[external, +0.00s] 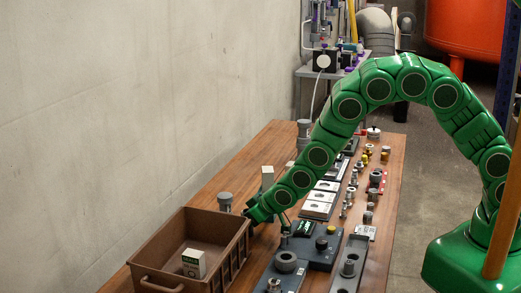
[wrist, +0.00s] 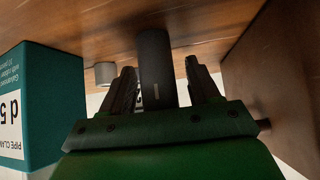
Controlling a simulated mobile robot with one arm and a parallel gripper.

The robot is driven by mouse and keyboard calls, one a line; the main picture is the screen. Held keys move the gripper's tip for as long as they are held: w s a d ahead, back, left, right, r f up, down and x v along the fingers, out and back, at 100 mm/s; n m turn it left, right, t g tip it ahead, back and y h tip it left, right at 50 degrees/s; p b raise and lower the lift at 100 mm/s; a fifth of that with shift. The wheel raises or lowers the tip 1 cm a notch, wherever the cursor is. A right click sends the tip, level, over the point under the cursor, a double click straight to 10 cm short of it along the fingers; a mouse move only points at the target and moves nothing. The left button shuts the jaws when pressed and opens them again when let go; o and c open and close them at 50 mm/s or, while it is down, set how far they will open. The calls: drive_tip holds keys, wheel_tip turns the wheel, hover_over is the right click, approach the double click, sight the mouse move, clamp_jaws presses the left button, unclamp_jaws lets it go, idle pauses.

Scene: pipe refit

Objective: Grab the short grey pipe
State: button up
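A grey upright pipe (external: 225,201) stands on the wooden table beside the brown crate, just left of my gripper (external: 249,212) in the external view. In the wrist view, a dark grey pipe (wrist: 155,70), which looks like the same one, stands between the two fingers of my gripper (wrist: 162,85). The fingers are apart, with a small gap at the right side of the pipe; contact at the left side cannot be told. A smaller grey cylinder (wrist: 104,73) shows farther off; I cannot tell if it is another pipe.
A pipe-clamp box (wrist: 40,105) is close on the other side. Fittings and plates cover the table's right.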

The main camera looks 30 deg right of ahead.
drive_tip(key=c, duration=0.9)
drive_tip(key=shift+r, duration=0.5)
wheel_tip(320, 180, up, 2)
drive_tip(key=shift+r, duration=0.1)
drive_tip(key=d+v, duration=0.1)
drive_tip(key=v, duration=0.4)
drive_tip(key=f+v, duration=0.1)
drive_tip(key=v, duration=0.5)
drive_tip(key=d+f+v, duration=0.1)
drive_tip(key=v, duration=0.4)
drive_tip(key=shift+s+d+r, duration=0.3)
drive_tip(key=shift+s+d, duration=0.15)
drive_tip(key=shift+d, duration=0.05)
